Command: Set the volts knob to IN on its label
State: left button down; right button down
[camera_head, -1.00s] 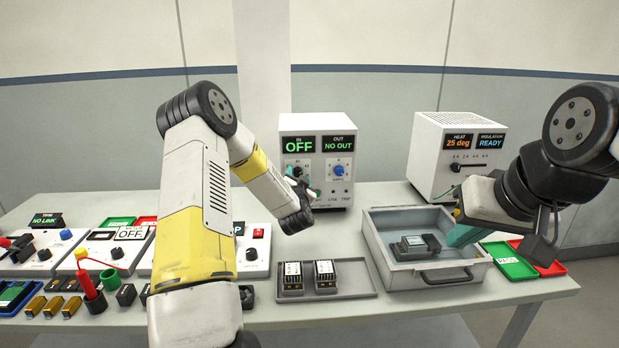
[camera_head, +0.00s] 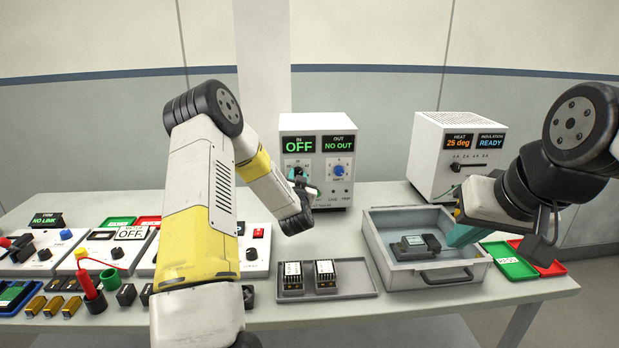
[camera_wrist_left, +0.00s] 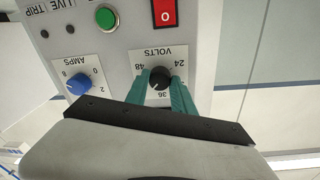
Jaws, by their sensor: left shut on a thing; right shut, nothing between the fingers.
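The volts knob (camera_wrist_left: 160,78) is a small black knob on a white label (camera_wrist_left: 158,60) marked VOLTS, 24, 36 and 48, seen upside down in the left wrist view. No IN mark shows on that label. My left gripper (camera_wrist_left: 163,80) is shut on the knob, a teal finger on each side. Where the knob's pointer aims is too unclear to tell. In the head view, my left gripper (camera_head: 303,181) is at the white power unit (camera_head: 328,203) and partly covers the knob. My right gripper (camera_head: 463,236) is shut and empty, over the grey bin's right side.
A blue AMPS knob (camera_wrist_left: 77,84), a green button (camera_wrist_left: 106,18) and a red switch (camera_wrist_left: 164,12) sit near the knob. The unit's displays (camera_head: 299,145) read IN OFF and OUT NO OUT. A grey bin (camera_head: 430,283) and heater box (camera_head: 455,150) stand right.

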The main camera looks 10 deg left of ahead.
pick_arm(q)
jog(key=n, duration=0.8)
jog(key=shift+d+n, duration=0.1)
jog(key=shift+n, duration=0.3)
dwell(0.4)
jog(key=c, duration=1.1)
grip_release()
jog(key=shift+n, duration=0.3)
jog(key=v, duration=0.7)
jog(key=shift+s+d+f, duration=0.2)
jog(key=shift+s, duration=0.2)
